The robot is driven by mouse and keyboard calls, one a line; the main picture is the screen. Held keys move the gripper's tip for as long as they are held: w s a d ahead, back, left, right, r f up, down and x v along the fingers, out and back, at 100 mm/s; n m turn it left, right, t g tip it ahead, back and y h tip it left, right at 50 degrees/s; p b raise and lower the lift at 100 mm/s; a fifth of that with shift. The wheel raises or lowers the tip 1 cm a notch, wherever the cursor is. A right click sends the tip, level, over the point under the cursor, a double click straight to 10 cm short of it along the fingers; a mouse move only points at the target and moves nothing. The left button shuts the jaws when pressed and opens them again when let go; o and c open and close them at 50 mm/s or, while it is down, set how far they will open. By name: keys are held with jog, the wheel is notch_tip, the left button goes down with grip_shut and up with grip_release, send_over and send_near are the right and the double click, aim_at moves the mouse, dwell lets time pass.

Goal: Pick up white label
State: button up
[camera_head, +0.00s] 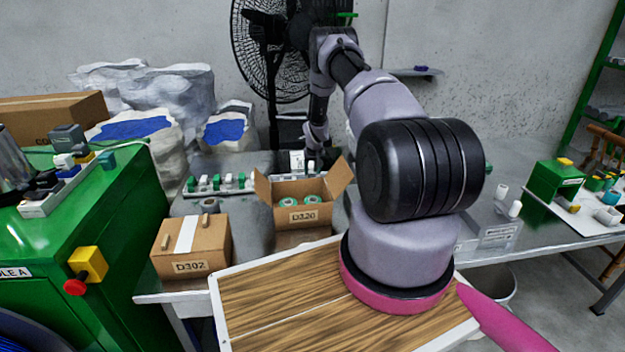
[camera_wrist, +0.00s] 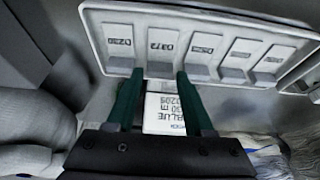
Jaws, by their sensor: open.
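The white label (camera_wrist: 164,108) shows in the wrist view, with dark printed text including "BLUE". It lies between the two green fingers of my gripper (camera_wrist: 159,80). The fingers are open, one on each side of it; I cannot tell whether either touches it. The dark gripper body hides its near end. In the head view my gripper (camera_head: 315,150) is low at the back of the table, behind the open box. A small white upright piece (camera_head: 297,160) shows beside it; I cannot tell if it is the same label.
A pale rack (camera_wrist: 205,40) with several numbered cards stands just beyond my fingertips. In the head view, an open cardboard box (camera_head: 303,216) and a closed box (camera_head: 190,248) stand in front. A row of green and white parts (camera_head: 220,184) lies left; a fan (camera_head: 270,50) stands behind.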

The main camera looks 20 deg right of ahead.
jog(key=shift+x, duration=1)
jog(key=shift+r, duration=0.1)
grip_shut()
